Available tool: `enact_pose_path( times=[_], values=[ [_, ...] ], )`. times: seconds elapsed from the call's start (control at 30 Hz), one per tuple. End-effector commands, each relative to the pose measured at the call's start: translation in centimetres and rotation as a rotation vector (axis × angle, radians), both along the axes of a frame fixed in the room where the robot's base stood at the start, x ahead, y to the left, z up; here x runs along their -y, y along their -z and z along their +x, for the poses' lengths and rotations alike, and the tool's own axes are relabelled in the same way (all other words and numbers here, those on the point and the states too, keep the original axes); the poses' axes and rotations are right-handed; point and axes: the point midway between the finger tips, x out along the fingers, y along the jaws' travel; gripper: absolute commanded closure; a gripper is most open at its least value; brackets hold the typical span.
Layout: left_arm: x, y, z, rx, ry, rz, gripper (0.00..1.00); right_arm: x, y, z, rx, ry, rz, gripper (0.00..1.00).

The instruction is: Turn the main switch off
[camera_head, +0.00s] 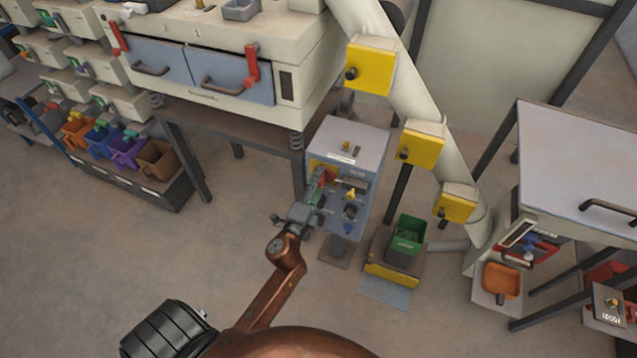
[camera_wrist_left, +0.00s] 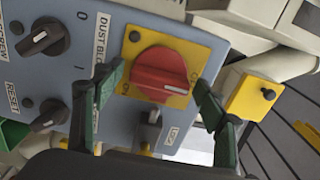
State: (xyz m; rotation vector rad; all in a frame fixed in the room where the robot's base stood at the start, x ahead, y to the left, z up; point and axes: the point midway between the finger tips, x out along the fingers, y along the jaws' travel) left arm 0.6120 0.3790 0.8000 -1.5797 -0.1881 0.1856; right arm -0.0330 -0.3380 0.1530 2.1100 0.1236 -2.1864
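The main switch (camera_wrist_left: 160,73) is a red rotary knob on a yellow plate, on the grey-blue face of a control box. In the left wrist view my left gripper (camera_wrist_left: 160,95) is open, with one green-padded finger on each side of the red knob. The fingers look apart from the knob; whether either touches it I cannot tell. In the head view the control box (camera_head: 347,140) stands at the centre, and my left gripper (camera_head: 322,185) is at its front, partly hiding the red knob. My right gripper is not in view.
A green bin (camera_head: 408,236) stands to the right. A slanting pipe with yellow boxes (camera_head: 421,145) passes behind.

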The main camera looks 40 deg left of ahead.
Motion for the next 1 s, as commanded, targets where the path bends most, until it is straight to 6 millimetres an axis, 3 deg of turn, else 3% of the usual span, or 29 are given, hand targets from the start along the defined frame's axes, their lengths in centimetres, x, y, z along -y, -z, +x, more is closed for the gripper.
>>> enact_pose_path(
  times=[0.37,0.73,1.0],
  values=[
    [0.2,0.1,-0.5,-0.001,0.001,0.001,0.3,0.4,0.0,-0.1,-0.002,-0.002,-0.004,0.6],
    [1.5,0.1,-5.9,-0.002,-0.001,-0.001,0.3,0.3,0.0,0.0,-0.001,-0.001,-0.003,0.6],
    [1.8,0.0,-7.3,0.001,0.001,0.001,0.3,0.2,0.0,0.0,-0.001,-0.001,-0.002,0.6]
  ],
)
